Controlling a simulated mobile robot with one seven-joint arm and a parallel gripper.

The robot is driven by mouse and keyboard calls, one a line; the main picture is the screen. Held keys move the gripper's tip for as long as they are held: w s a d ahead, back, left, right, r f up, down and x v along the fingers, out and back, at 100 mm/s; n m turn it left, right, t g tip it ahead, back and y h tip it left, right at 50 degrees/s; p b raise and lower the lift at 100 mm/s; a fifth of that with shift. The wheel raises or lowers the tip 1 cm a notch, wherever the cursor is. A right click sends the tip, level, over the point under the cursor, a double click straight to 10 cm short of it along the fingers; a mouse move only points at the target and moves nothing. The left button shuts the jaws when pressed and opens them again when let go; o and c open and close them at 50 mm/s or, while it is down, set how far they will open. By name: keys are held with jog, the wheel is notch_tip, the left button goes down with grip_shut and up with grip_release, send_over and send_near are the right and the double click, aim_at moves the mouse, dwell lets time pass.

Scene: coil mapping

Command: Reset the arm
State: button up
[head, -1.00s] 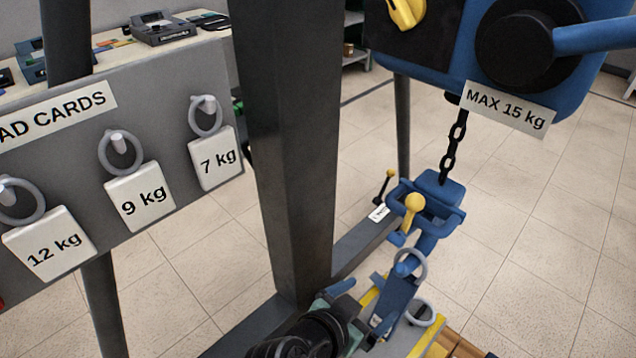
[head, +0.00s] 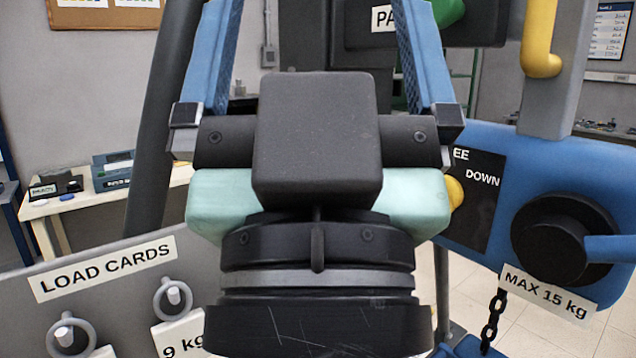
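My gripper (head: 318,40) fills the middle of the head view, close to the camera. Its dark wrist is at the bottom and its two blue fingers reach up to the top edge. The fingers stand wide apart on either side of the black palm block, so it is open. I see nothing held between them, though the fingertips are cut off by the top edge. The arm hides much of what is behind it.
A grey load-card board (head: 100,258) with rings and cards stands at lower left. A blue hoist (head: 480,225) with a black knob, MAX 15 kg label (head: 548,293) and chain (head: 493,320) is at right. A dark post (head: 160,120) and a table (head: 95,200) are at left.

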notch_tip(320, 180, up, 14)
jog(key=p, duration=1.1)
jog(key=shift+f, duration=0.2)
jog(key=shift+w, duration=0.1)
jog(key=shift+c, duration=0.2)
dwell(0.5)
